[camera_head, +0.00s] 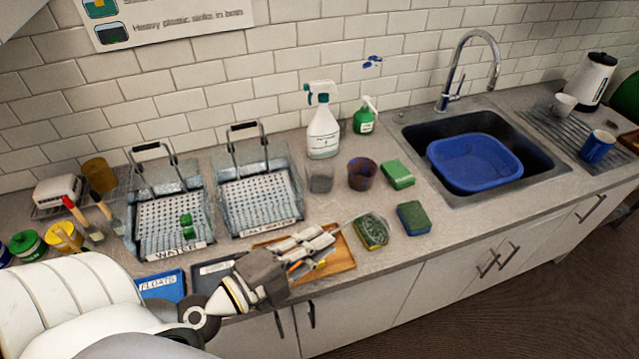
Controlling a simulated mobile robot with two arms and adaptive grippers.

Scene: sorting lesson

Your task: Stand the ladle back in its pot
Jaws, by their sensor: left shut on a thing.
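My left gripper (328,241) reaches in from the lower left and is shut above a wooden board (340,262). A thin pale rod, which looks like part of the ladle (351,221), runs from its fingertips up and to the right. The ladle's far end is hard to make out near a green and dark sponge (371,231). Behind the gripper stand a dark reddish pot (362,174) and a clear grey beaker (320,178). I cannot tell for sure which is the ladle's pot. My right gripper is not in view.
Two wire-handled trays labelled water (147,218) and salt water (238,197) stand left of the beaker. Green sponges (397,174) lie on the right, before a sink with a blue basin (474,163). A spray bottle (322,130) stands at the back.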

